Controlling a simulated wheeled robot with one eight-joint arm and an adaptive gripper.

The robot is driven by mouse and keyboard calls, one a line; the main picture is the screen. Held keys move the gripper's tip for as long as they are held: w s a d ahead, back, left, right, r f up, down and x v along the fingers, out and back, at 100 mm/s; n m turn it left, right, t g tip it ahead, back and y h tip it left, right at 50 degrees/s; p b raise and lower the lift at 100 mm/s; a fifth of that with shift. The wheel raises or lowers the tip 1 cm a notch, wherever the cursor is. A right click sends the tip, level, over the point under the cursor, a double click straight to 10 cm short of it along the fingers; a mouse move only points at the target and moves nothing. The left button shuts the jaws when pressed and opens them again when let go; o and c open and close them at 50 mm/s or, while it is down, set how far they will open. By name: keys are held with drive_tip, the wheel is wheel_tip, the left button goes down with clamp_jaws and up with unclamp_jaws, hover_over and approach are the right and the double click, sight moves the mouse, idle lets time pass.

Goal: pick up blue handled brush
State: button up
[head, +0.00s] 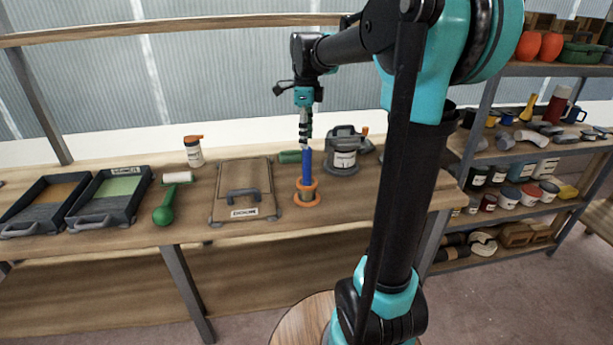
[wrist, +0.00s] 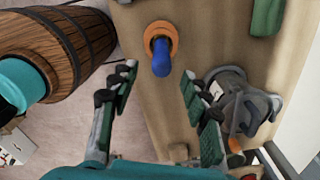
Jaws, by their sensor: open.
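The blue handled brush (head: 307,165) stands upright on the workbench, its blue handle pointing up out of an orange-rimmed holder (head: 307,200). The brush's lower part is hidden in the holder. My gripper (head: 305,140) is above and close to the handle in the head view. In the wrist view my gripper (wrist: 155,85) is open, with one finger to each side and the handle beyond the fingertips, between them. Nothing is held.
A grey container with a handle (head: 343,158) stands just right of the brush. A tan case (head: 242,188) lies to its left, and a green roll (head: 289,156) lies behind. Paint trays (head: 112,192) are farther left. A wooden barrel (wrist: 70,45) shows in the wrist view.

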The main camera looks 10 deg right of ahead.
sight(307, 160)
wheel_tip(307, 160, down, 9)
drive_tip(key=shift+w+d+f, duration=0.1)
idle(0.5)
drive_tip(key=shift+c, duration=0.6)
clamp_jaws()
